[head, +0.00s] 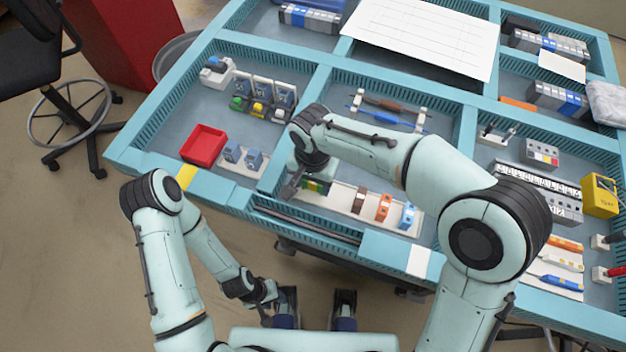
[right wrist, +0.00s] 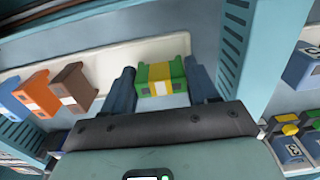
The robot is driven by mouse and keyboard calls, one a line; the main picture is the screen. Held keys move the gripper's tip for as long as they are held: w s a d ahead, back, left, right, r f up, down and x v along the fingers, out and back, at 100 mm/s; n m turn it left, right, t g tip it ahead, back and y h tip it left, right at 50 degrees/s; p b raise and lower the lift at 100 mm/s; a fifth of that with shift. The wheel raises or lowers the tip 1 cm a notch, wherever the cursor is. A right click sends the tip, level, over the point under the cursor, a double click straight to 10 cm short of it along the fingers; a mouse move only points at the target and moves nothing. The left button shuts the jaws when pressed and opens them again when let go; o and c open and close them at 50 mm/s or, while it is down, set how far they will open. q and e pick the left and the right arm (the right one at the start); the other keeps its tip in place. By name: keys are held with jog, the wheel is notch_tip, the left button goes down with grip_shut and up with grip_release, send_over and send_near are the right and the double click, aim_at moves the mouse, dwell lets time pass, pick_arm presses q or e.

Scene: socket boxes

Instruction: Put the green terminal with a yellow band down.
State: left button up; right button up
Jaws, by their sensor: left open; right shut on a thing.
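The green terminal with a yellow band (right wrist: 161,78) is between the fingers of my right gripper (right wrist: 161,88) in the right wrist view. The gripper is shut on it. In the head view the terminal (head: 318,186) shows partly, beside my right gripper (head: 296,184), at the left end of a white strip (head: 340,203). Whether its underside touches the strip cannot be told. Brown (head: 359,200), orange (head: 384,207) and blue (head: 407,214) terminals stand spaced along that strip. My left gripper (head: 268,302) is open, low in front of the table and away from the terminal.
A blue divider wall (right wrist: 245,50) runs close beside the gripper in the right wrist view. Left of it in the head view are a red tray (head: 203,146) and two blue-grey terminals (head: 243,156). A rod and pen holder (head: 385,112) lies behind. Bare floor shows between the strip and that holder.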

jog(key=shift+f, duration=0.2)
jog(key=o, duration=1.2)
jog(key=shift+c, duration=0.2)
jog(key=shift+r, duration=0.1)
notch_tip(320, 180, up, 12)
jog(key=p, duration=0.2)
jog(key=shift+r, duration=0.15)
